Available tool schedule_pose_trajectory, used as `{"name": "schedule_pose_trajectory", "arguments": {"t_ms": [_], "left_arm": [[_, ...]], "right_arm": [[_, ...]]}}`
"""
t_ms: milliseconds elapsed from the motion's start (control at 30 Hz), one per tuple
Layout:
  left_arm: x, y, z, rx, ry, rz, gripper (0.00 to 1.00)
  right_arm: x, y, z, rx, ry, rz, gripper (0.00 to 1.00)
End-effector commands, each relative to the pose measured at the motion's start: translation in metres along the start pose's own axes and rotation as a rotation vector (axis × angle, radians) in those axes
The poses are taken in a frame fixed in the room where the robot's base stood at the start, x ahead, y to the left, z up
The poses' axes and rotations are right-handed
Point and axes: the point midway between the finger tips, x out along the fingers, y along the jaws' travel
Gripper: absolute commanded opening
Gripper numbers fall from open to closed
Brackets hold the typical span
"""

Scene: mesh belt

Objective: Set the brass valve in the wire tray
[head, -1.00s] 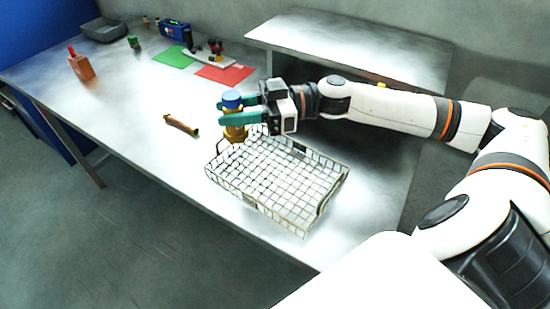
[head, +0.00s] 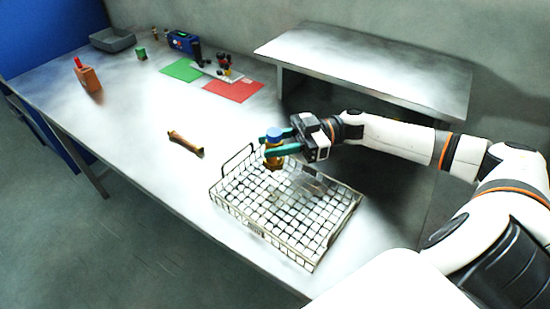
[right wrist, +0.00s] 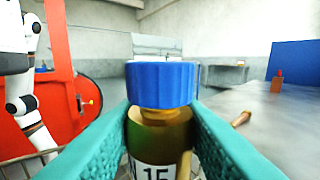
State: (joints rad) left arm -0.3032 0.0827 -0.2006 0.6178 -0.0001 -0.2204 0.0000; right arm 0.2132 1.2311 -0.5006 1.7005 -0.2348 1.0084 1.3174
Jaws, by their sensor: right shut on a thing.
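The brass valve (head: 274,163) has a blue cap and a brass body. My right gripper (head: 279,144), with teal fingers, is shut on it and holds it upright over the far part of the wire tray (head: 246,222). I cannot tell whether its base touches the mesh. In the right wrist view the blue cap of the valve (right wrist: 162,83) stands above the fingers, and a label reading 15 shows on its body. The tray is a rectangular mesh basket with low walls and raised end handles. My left gripper is not in view.
A brown tool-like piece (head: 186,143) lies left of the tray.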

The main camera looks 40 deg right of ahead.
Motion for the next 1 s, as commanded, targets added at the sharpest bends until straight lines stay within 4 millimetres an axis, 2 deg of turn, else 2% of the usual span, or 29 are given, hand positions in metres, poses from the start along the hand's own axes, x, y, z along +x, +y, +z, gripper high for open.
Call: {"name": "schedule_pose_trajectory", "arguments": {"t_ms": [233,433,833,867,967,1000], "left_arm": [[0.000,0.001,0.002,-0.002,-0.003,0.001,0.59],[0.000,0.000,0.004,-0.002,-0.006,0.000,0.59],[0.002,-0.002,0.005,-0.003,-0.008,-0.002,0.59],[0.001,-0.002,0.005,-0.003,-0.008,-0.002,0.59],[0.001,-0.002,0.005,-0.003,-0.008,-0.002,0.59],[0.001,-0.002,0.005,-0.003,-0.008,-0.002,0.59]], "right_arm": [[0.000,-0.001,-0.017,-0.001,-0.002,-0.001,0.00],[0.000,0.000,-0.044,0.000,-0.003,0.000,0.00],[0.000,-0.001,-0.051,-0.003,-0.002,0.000,0.00],[0.000,0.000,-0.051,-0.002,0.001,0.000,0.39],[0.000,0.000,-0.051,-0.002,0.001,0.000,0.55],[0.000,0.000,-0.051,-0.002,0.001,0.000,0.55]]}}
